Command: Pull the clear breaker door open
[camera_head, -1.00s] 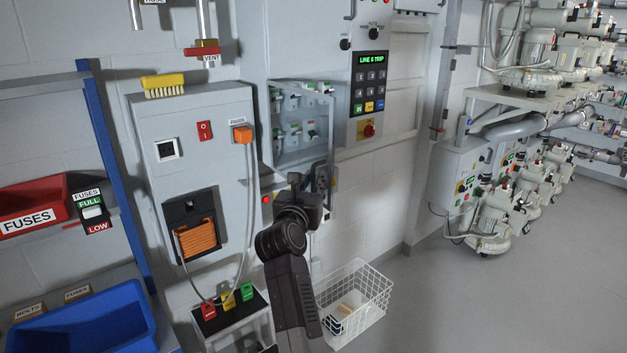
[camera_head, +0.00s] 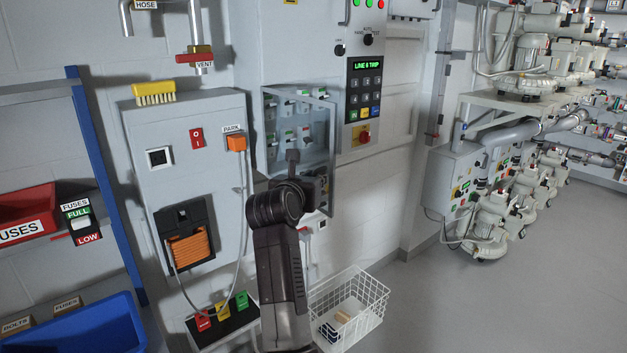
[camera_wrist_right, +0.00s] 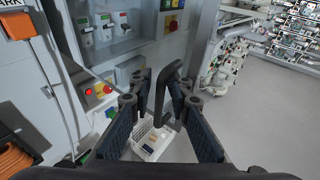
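The clear breaker door (camera_head: 326,118) covers a grey box of breakers with green and white fronts on the wall in the head view. Its pane also shows at the upper left of the right wrist view (camera_wrist_right: 125,45). I cannot tell whether it stands slightly ajar. A dark, bent handle (camera_wrist_right: 168,92) rises between the fingers of my right gripper (camera_wrist_right: 157,84). The fingers are apart, with gaps beside the handle. In the head view my right gripper (camera_head: 305,175) is in front of the box's lower edge and hides part of it. My left gripper is out of view.
A keypad panel (camera_head: 364,90) is right of the box. A grey cabinet (camera_head: 180,135) with an orange plug (camera_head: 236,143) and hanging cable is left. A white wire basket (camera_head: 350,310) stands below. Open floor (camera_head: 440,310) lies to the right.

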